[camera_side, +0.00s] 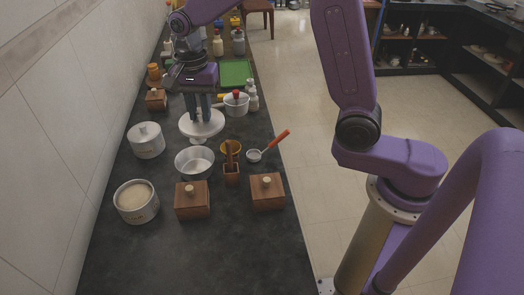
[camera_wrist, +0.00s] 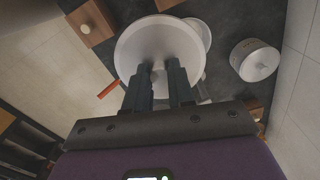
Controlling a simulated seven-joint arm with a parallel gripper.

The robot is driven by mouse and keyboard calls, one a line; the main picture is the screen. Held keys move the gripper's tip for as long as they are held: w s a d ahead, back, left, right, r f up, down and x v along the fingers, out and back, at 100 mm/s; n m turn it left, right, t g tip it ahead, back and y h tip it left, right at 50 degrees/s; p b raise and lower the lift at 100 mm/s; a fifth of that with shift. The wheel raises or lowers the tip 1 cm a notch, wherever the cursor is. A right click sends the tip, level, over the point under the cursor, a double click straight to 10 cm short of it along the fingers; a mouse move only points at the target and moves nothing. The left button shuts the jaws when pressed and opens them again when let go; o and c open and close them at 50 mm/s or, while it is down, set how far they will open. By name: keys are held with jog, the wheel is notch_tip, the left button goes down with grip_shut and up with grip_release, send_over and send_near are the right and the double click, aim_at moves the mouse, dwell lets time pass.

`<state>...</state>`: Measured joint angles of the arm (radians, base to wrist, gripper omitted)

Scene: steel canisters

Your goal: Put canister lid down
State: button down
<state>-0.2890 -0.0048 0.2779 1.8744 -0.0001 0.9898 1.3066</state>
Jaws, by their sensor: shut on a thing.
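My gripper (camera_side: 203,113) points down with its fingers shut on the knob of a round pale lid (camera_side: 212,127). In the wrist view the lid (camera_wrist: 135,45) spreads as a wide disc beyond the fingertips (camera_wrist: 158,70). A small pale stem-like piece shows under the disc in the side view; whether the lid hangs free or rests on something I cannot tell. An open steel canister (camera_side: 137,213) with beige contents stands at the front left. A second steel canister (camera_side: 147,145) has its knobbed lid on; it also shows in the wrist view (camera_wrist: 253,62).
An open metal bowl (camera_side: 195,168) sits just in front of the lid. Wooden boxes (camera_side: 192,207) (camera_side: 268,197), a wooden utensil holder (camera_side: 231,178) and a red-handled ladle (camera_side: 275,143) stand nearby. A white pot (camera_side: 236,107) is behind right. The dark counter is clear at the front.

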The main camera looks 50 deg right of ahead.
jog(key=s+d+r+n, duration=0.1)
jog(key=d+r+n, duration=0.2)
jog(key=d+n, duration=0.7)
jog(key=s+d+f+n, duration=0.1)
jog(key=s+d+f, duration=0.15)
jog(key=f, duration=0.35)
jog(key=s+d+f+n, duration=0.1)
jog(key=s+f, duration=0.3)
jog(key=f, duration=0.3)
notch_tip(320, 180, up, 11)
jog(key=s+a, duration=0.2)
jog(key=a, duration=1.8)
jog(key=s+a, duration=1.1)
jog(key=a, duration=0.4)
notch_tip(320, 180, down, 18)
jog(key=shift+r, duration=0.1)
jog(key=shift+f, duration=2.2)
